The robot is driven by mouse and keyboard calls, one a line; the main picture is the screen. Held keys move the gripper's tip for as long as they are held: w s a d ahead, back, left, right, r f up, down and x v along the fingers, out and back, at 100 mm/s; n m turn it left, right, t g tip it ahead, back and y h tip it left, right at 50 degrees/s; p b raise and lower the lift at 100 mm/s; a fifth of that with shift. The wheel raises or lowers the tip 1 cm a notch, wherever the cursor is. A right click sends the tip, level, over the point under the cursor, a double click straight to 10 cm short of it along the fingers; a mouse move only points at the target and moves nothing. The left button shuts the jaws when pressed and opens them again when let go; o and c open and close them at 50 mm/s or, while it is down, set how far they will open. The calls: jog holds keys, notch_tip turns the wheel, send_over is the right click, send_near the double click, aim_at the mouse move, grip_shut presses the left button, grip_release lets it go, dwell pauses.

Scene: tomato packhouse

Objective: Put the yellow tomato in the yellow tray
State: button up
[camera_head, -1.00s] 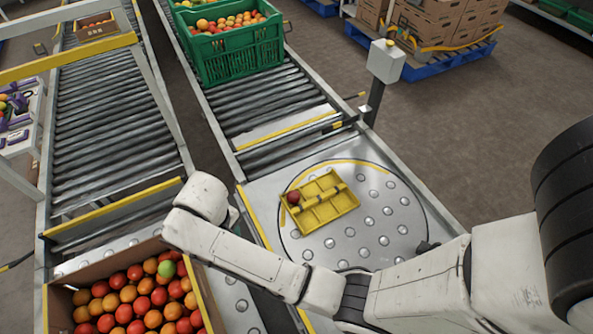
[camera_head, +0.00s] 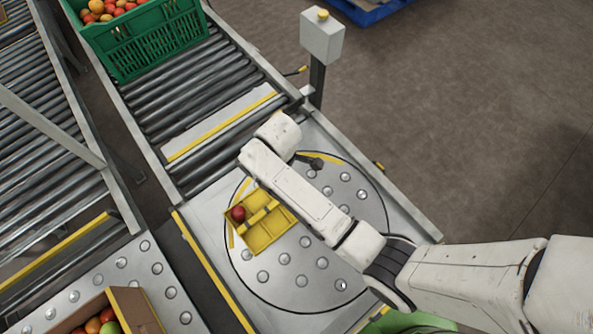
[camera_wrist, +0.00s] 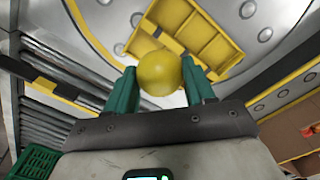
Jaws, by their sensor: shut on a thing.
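The yellow tomato (camera_wrist: 159,76) is held between the two green fingers of my gripper (camera_wrist: 158,67) in the wrist view. The yellow tray (camera_wrist: 216,52) lies beyond it, and the tomato covers part of its near side. I cannot tell the height of the tomato above the tray. In the head view, the yellow tray (camera_head: 268,232) sits on the round ball-stud table, with a red tomato (camera_head: 238,213) in a compartment at its left end. My forearm covers the area right of the tray. My fingers and the yellow tomato are hidden there.
A green crate of tomatoes (camera_head: 150,45) stands on the rollers at the back. A grey post box with a yellow button (camera_head: 321,38) rises by the table's far edge. A cardboard box of tomatoes (camera_head: 135,308) is at lower left. The studded table front (camera_head: 285,275) is clear.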

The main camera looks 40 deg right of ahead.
jog(key=s+f+n+b, duration=0.1)
jog(key=f+n, duration=0.4)
jog(key=s+f+n+b, duration=0.1)
jog(key=f+n+b, duration=0.1)
jog(key=f+n, duration=0.3)
jog(key=s+f+n+b, duration=0.1)
jog(key=s+f+n, duration=0.1)
jog(key=f+n, duration=0.3)
jog(key=shift+d+f+n, duration=0.1)
jog(key=shift+f+n, duration=0.1)
jog(key=shift+n, duration=0.5)
jog(key=shift+s+f+b, duration=0.1)
jog(key=shift+f+b, duration=0.4)
jog(key=shift+b, duration=0.05)
dwell(0.4)
jog(key=o, duration=0.8)
jog(key=c, duration=0.3)
